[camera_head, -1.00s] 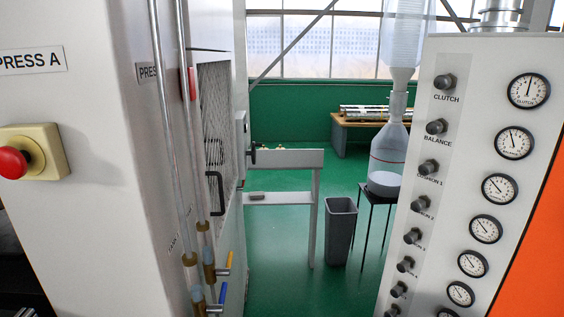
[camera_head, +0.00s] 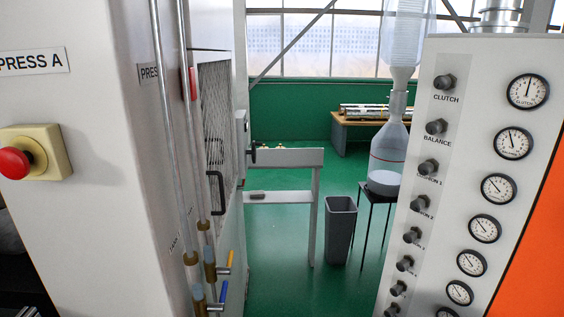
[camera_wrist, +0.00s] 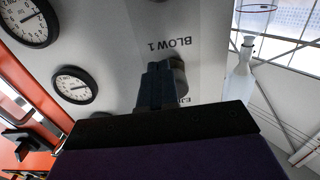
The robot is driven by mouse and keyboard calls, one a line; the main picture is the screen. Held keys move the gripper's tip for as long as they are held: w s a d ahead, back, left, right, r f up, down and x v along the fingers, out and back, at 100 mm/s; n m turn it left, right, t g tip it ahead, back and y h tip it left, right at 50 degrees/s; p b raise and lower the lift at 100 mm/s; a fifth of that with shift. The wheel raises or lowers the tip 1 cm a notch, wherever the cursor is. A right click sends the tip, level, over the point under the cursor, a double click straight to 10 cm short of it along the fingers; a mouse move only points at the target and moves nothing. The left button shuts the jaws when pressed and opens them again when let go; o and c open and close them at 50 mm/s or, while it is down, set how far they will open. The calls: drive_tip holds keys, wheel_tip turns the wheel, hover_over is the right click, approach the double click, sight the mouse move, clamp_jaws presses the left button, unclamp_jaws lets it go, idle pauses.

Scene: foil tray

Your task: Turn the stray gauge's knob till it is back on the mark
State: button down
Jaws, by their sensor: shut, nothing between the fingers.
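A pale panel (camera_head: 455,190) on the right in the head view carries a column of dark knobs, among them the Clutch knob (camera_head: 445,82), and a column of round gauges, among them the Clutch gauge (camera_head: 528,91). I cannot tell which gauge is stray. In the wrist view my gripper (camera_wrist: 159,74) is shut, its dark fingers in front of a grey knob (camera_wrist: 179,75) by the BLOW 1 lettering. The fingers partly hide this knob; I cannot tell whether they touch it. Two gauges, one larger (camera_wrist: 28,22) and one smaller (camera_wrist: 75,87), show at left; their marks are too small to read.
Press A (camera_head: 90,150) stands at left with a red stop button (camera_head: 14,163), vertical pipes and valve levers. A grey bin (camera_head: 340,230) and a stool with a large clear bottle (camera_head: 388,150) stand between press and panel. Green floor there is partly free.

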drive_tip(key=v, duration=0.6)
drive_tip(key=shift+f, duration=0.25)
idle(2.6)
